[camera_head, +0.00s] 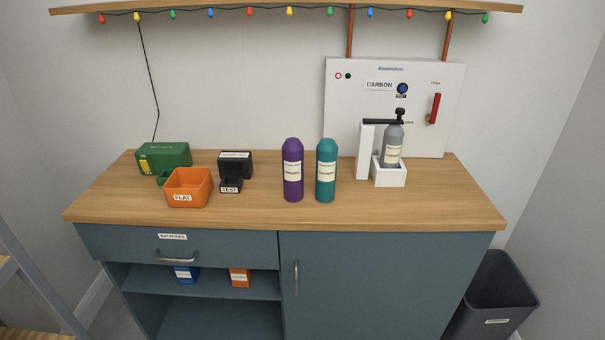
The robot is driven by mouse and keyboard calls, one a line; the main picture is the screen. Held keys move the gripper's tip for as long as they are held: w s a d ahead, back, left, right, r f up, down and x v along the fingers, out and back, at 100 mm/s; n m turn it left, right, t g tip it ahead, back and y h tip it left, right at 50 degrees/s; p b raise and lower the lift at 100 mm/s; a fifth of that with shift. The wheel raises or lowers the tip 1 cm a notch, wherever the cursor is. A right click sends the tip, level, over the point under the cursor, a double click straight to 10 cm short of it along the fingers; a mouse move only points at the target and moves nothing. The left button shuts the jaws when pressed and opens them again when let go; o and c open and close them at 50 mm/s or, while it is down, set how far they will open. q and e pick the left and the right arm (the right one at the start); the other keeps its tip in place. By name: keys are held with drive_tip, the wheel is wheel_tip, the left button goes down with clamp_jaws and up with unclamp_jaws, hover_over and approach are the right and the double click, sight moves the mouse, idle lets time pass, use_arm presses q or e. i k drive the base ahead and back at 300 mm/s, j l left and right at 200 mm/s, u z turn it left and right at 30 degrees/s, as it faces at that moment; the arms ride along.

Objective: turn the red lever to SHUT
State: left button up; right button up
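The red lever (435,108) is on the right side of a white wall panel (340,100) behind the counter. It stands almost upright, tilted slightly to the right at its top, on a small brass-coloured pivot at its lower end. Neither of my grippers is in view.
A grey cylinder (392,143) in a white holder (389,177) stands in front of the panel, left of the lever. Purple (293,183) and teal (326,185) bottles stand mid-counter. An orange bin (188,182) is at left. The counter's right end (450,195) is clear.

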sight(431, 118)
drive_tip(key=i+l+z, duration=0.25)
drive_tip(key=i+l, duration=0.15)
drive_tip(key=i+l+z, duration=0.25)
drive_tip(key=i, duration=0.25)
drive_tip(key=l+z, duration=0.15)
drive_tip(key=l, duration=0.15)
